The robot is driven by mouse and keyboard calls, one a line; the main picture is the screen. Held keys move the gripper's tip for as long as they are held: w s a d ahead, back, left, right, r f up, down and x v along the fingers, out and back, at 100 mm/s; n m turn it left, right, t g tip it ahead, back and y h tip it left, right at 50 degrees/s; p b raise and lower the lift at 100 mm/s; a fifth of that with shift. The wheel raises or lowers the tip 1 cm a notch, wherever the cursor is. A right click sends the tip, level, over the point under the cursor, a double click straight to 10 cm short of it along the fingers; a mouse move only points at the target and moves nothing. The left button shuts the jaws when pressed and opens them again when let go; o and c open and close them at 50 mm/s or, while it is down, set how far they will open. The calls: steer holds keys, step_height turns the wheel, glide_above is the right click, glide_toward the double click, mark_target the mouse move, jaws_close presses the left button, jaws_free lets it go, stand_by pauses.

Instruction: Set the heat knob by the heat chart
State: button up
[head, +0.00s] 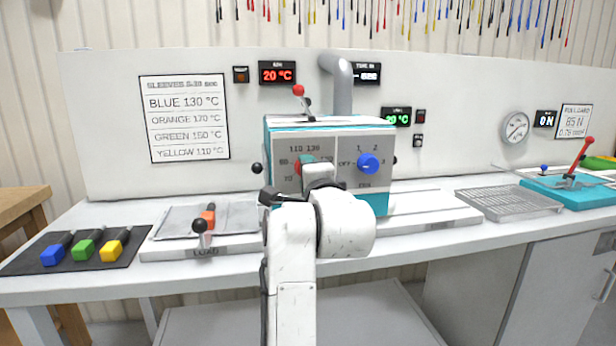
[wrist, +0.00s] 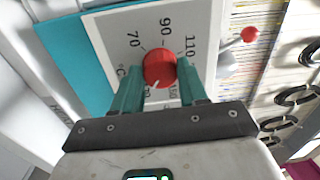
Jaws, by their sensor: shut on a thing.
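The red heat knob (wrist: 159,66) sits on a pale dial plate marked 70, 90 and 110, with further marks partly hidden. My gripper (wrist: 161,72) is shut on it, one teal finger on each side. A white pointer line shows at the knob's lower edge in the wrist view; the number beside it is hard to read. In the head view my gripper (head: 309,168) covers most of the knob. The heat chart (head: 185,118) on the back panel reads blue 130, orange 170, green probably 150, yellow 110 °C. The red temperature display (head: 277,73) reads 20 °C.
An orange-sleeved piece (head: 209,214) lies on the tray at the left. Blue (head: 52,256), green (head: 83,248) and yellow (head: 111,249) pieces lie on a dark mat. A blue knob (head: 368,164) is close to the right of my gripper. A red-tipped lever (head: 299,91) rises above the machine.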

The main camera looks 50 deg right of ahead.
steer(key=shift+f, duration=0.2)
steer(key=o, duration=1.1)
steer(key=shift+r, duration=0.1)
steer(key=shift+c, duration=0.2)
steer(key=v, duration=1)
steer(key=shift+s+a, duration=0.3)
